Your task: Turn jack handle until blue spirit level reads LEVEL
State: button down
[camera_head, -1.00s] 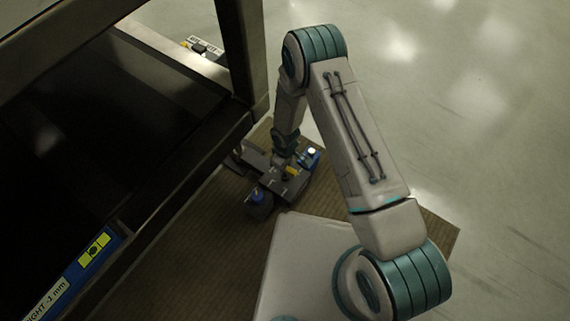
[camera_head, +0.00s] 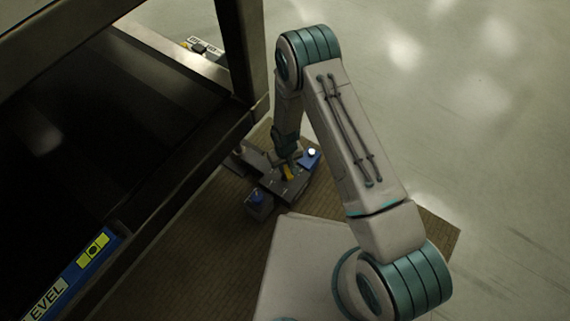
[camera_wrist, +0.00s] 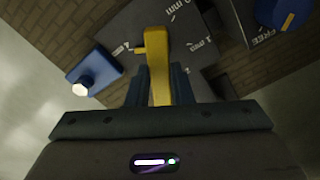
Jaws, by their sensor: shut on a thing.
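The blue spirit level (camera_head: 72,272) lies along the frame edge at the lower left of the head view. Its label, cut off by the picture edge, reads "EVEL", and its yellow vial shows a dark bubble near the middle. The yellow jack handle (camera_wrist: 157,60) stands between my two fingers in the wrist view. My gripper (camera_wrist: 158,85) is shut on it. In the head view the handle (camera_head: 288,172) shows small below my wrist, on the grey jack unit (camera_head: 277,184) with its white mm markings.
A blue block with a white button (camera_wrist: 94,74) sits beside the jack unit. A blue knob (camera_wrist: 282,12) marked "FREE" is on the other side. The dark frame (camera_head: 238,60) stands close left of my arm; open floor (camera_head: 480,130) lies right.

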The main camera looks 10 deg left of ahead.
jog(key=shift+w+a+r, duration=0.1)
jog(key=shift+w, duration=0.05)
jog(key=c, duration=1.3)
grip_release()
notch_tip(320, 180, up, 14)
jog(key=p, duration=0.5)
